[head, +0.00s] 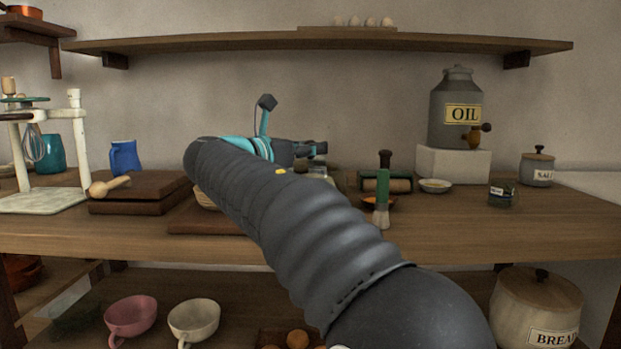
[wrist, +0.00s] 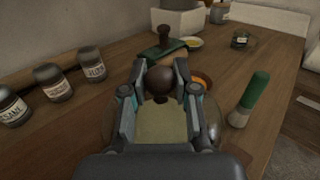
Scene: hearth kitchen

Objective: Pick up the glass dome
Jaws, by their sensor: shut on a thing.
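The glass dome (wrist: 213,128) is clear, with a round dark brown knob (wrist: 159,84) on top. In the wrist view it is below my gripper (wrist: 155,72), whose fingers are shut on the knob, one on each side. A pale yellow-green block (wrist: 160,126) shows through the glass between the fingers. Much of the dome is hidden by the fingers and wrist. I cannot tell whether its rim touches what is below. In the head view my gripper (head: 318,149) is over the back of the counter, and my arm hides most of the dome.
A green-handled brush (wrist: 250,98) stands right of the dome, near an orange bowl (wrist: 202,80). Several labelled jars (wrist: 52,83) stand to the left by the wall. An oil can (head: 456,110) stands on a white block. A wooden shelf (head: 220,43) hangs above.

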